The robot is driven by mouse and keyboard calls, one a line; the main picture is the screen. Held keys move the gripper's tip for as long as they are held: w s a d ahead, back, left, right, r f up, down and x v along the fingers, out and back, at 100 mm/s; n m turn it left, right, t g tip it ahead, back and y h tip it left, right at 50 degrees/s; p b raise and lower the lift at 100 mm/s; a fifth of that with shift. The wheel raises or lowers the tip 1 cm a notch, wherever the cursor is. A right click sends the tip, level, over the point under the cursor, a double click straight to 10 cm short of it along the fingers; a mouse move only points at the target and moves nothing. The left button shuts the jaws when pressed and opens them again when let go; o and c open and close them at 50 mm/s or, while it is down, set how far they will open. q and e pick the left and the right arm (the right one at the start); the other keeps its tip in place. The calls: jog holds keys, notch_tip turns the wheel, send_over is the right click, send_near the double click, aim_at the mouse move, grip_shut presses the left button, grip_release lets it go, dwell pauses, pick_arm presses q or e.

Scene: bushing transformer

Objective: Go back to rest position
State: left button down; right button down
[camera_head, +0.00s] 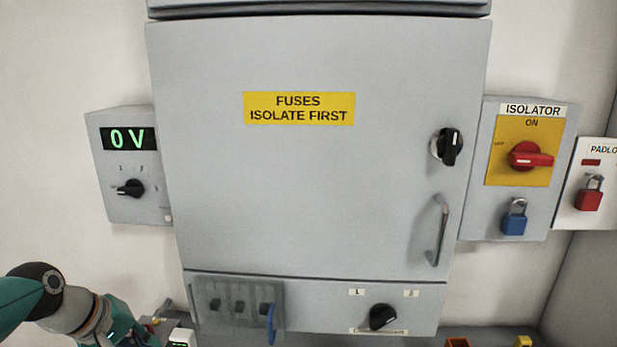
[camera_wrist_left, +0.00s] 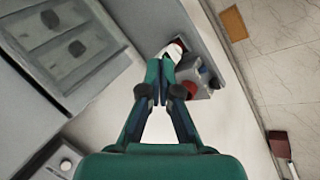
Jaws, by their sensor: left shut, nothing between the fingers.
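My left arm comes in at the lower left of the head view, and its wrist is cut off by the bottom edge, so the fingertips cannot be made out there. In the left wrist view my left gripper (camera_wrist_left: 160,75) is shut and empty. Its fingertips point toward a small grey unit (camera_wrist_left: 196,75) with red and dark parts; whether they touch it I cannot tell. My right gripper is not in view.
A closed grey cabinet (camera_head: 310,190) labelled for fuses fills the middle. Left is a 0 V meter box (camera_head: 128,200); right are an isolator (camera_head: 530,160) with red handle, a blue padlock (camera_head: 514,222) and a red padlock (camera_head: 588,200). Below is a lower panel (camera_head: 330,295).

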pick_arm(q)
jog(key=s+d+f+m+g, duration=0.1)
jog(key=s+d+f+g, duration=0.3)
jog(key=f, duration=0.9)
jog(key=s+d+f+m+g, duration=0.1)
jog(key=s+d+f, duration=0.3)
jog(key=f, duration=0.9)
jog(key=s+d+f+m, duration=0.4)
jog(key=s+d+f, duration=0.3)
jog(key=s+f, duration=0.5)
jog(key=shift+d+f+m+h, duration=0.3)
jog(key=shift+d+f, duration=0.1)
jog(key=shift+f, duration=0.1)
